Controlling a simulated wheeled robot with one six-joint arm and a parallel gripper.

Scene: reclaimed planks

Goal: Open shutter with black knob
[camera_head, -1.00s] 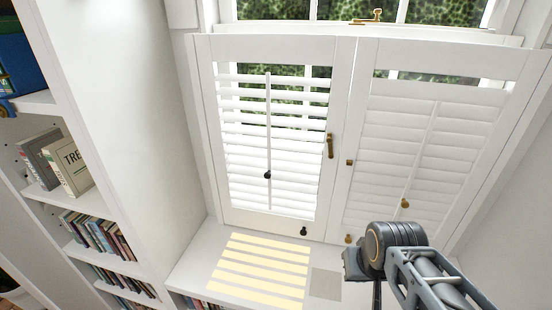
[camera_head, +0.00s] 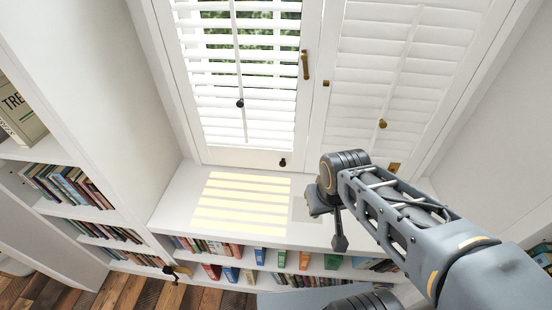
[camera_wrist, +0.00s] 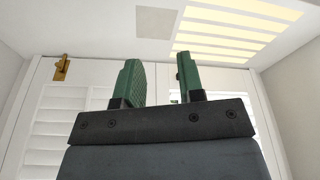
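The left shutter panel (camera_head: 220,157) has its slats tilted open, with greenery showing through. A small black knob (camera_head: 240,104) sits on its tilt rod, and another black knob (camera_head: 283,162) is on its bottom rail. The right shutter panel (camera_head: 400,75) has closed slats and a brass knob (camera_head: 382,124) on its rod. Both panels look shut in the frame. My gripper (camera_wrist: 162,72) is open and empty in the wrist view, its green fingers apart. In the head view my wrist is below and right of the black knobs, apart from them; the fingers are not clear there.
A brass handle (camera_head: 305,65) is on the left panel's right stile. The white sill (camera_head: 175,205) below carries striped sunlight and looks clear. Shelves of books (camera_head: 65,185) stand at left and under the sill. A brass fitting (camera_wrist: 62,67) shows in the wrist view.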

